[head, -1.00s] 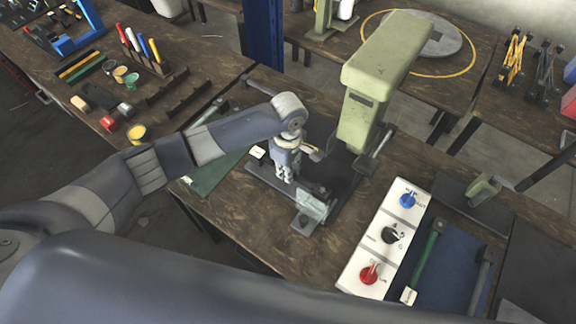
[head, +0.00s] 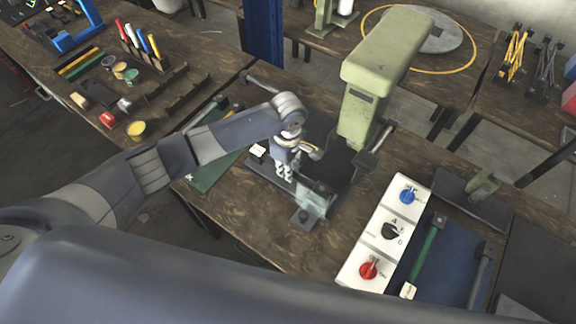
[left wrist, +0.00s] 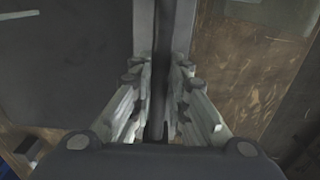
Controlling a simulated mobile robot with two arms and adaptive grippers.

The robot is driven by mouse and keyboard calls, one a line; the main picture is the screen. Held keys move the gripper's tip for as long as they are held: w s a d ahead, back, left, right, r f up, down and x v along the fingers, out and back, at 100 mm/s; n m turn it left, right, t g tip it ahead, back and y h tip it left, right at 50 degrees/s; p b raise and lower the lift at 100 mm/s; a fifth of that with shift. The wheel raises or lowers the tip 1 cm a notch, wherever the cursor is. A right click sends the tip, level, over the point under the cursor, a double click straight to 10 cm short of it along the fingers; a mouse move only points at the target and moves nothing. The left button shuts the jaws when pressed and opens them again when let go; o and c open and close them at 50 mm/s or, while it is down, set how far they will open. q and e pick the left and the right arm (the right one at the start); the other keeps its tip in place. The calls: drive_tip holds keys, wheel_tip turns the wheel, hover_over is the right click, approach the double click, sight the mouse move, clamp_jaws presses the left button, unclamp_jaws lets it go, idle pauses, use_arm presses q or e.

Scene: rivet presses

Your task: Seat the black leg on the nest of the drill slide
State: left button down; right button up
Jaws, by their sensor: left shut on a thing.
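My left gripper (head: 284,174) points down over the dark base of the green press (head: 362,110), beside its column. In the left wrist view the fingers (left wrist: 160,105) are shut on a dark narrow bar, the black leg (left wrist: 159,88), which runs lengthwise between them. In the head view the leg is mostly hidden by the hand. A pale, greenish block (head: 314,203) stands close to the fingers at the near end of the base. I cannot make out the nest or whether the leg touches it. My right gripper is not in view.
A white control panel (head: 377,257) with blue, black and red knobs lies to the right, next to a blue mat (head: 452,270) with a green bar. A green mat (head: 210,172) lies left of the press. Pens and pots stand on the left table. Bare wood shows in front of the base.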

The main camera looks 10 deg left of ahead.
use_arm(q)
drive_tip(key=shift+f, duration=0.2)
drive_tip(key=c, duration=1.5)
unclamp_jaws()
